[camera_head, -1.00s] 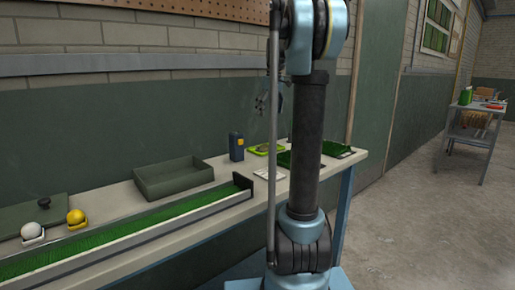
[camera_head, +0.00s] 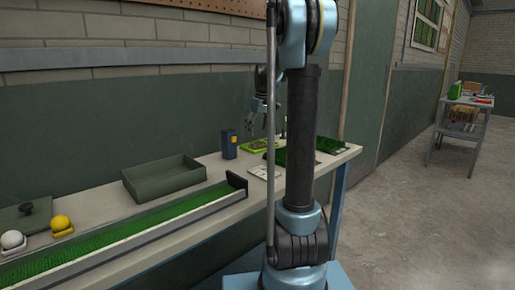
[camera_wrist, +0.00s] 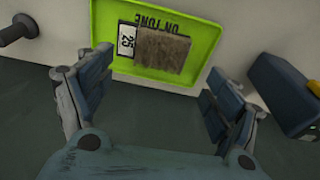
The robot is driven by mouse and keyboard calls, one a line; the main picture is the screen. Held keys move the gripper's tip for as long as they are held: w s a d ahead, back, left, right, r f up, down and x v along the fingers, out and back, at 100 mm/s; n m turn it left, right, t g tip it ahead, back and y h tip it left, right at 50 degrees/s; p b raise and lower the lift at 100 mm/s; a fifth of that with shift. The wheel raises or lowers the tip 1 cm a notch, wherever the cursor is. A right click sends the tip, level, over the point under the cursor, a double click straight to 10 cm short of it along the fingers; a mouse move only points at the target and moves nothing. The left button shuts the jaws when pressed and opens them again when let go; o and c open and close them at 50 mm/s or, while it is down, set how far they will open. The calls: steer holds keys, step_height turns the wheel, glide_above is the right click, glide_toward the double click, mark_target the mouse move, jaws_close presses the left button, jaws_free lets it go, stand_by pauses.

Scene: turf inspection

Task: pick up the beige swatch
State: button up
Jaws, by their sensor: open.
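The beige swatch (camera_wrist: 161,50), a brownish textured square, lies in a lime-green tray (camera_wrist: 205,30) in the wrist view. It partly covers a white card (camera_wrist: 127,40) marked with a number that reads like 25, and dark lettering on the tray. My gripper (camera_wrist: 160,72) is open and empty, its fingers apart on either side below the swatch in the picture. In the head view my gripper (camera_head: 256,122) hangs above the tray (camera_head: 261,145), near the wall; the swatch is too small to make out clearly there.
A dark blue box (camera_wrist: 285,95) with a yellow part stands right of the tray; the head view shows it too (camera_head: 229,145). A dark knobbed object (camera_wrist: 18,31) is at left. A grey-green open bin (camera_head: 165,187), turf strip (camera_head: 130,232) and green turf pieces (camera_head: 328,146) share the bench.

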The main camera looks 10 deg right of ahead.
mark_target(257, 142)
steer(key=shift+w+a+f, duration=0.1)
steer(key=shift+f, duration=1.35)
steer(key=shift+w+f, duration=0.1)
steer(key=shift+f, duration=1.3)
steer(key=c, duration=0.8)
